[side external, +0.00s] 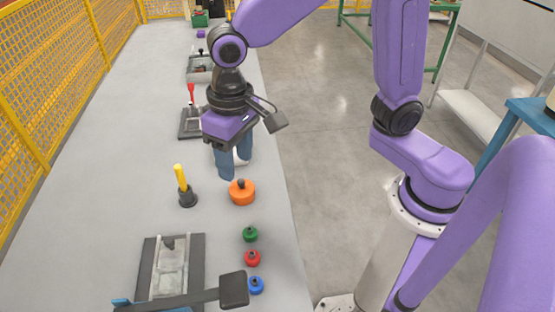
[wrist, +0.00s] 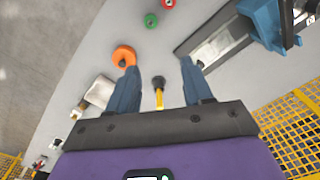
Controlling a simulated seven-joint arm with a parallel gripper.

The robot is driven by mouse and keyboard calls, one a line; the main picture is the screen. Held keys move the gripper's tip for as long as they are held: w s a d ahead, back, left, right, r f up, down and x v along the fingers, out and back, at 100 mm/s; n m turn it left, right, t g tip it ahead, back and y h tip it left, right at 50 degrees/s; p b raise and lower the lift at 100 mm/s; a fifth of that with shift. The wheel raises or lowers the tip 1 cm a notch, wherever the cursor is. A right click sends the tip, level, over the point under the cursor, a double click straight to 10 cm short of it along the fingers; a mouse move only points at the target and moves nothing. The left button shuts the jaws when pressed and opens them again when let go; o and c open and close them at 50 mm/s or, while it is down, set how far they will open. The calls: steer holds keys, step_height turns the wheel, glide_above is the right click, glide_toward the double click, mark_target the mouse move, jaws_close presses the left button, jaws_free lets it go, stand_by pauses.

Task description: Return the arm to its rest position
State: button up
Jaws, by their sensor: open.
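My gripper (side external: 235,167) hangs over the table (side external: 120,110) in the side view, with its blue fingers pointing down. In the wrist view my gripper (wrist: 159,68) has its two fingers wide apart, with nothing held between them. An orange knobbed disc (side external: 242,195) stands on the table just in front of the fingers in the side view; the disc (wrist: 122,58) shows beside the left finger in the wrist view. A yellow-handled tool (side external: 181,179) stands upright in a black holder to the left of the fingers. A pale part behind the fingers is partly hidden.
Green (side external: 250,234), red (side external: 252,258) and blue (side external: 256,285) knobs line the table's right edge. A fixture (side external: 149,262) with a dark bar across it is at the front. A red-handled fixture (side external: 190,120) and trays stand farther back. Yellow mesh fencing (side external: 50,90) borders the left side.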

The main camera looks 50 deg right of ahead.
steer(key=s+d+f+n, duration=0.1)
steer(key=s+d+n, duration=0.9)
steer(key=s+d, duration=0.5)
steer(key=shift+d+n, duration=0.3)
steer(key=shift+d, duration=0.25)
stand_by(0.9)
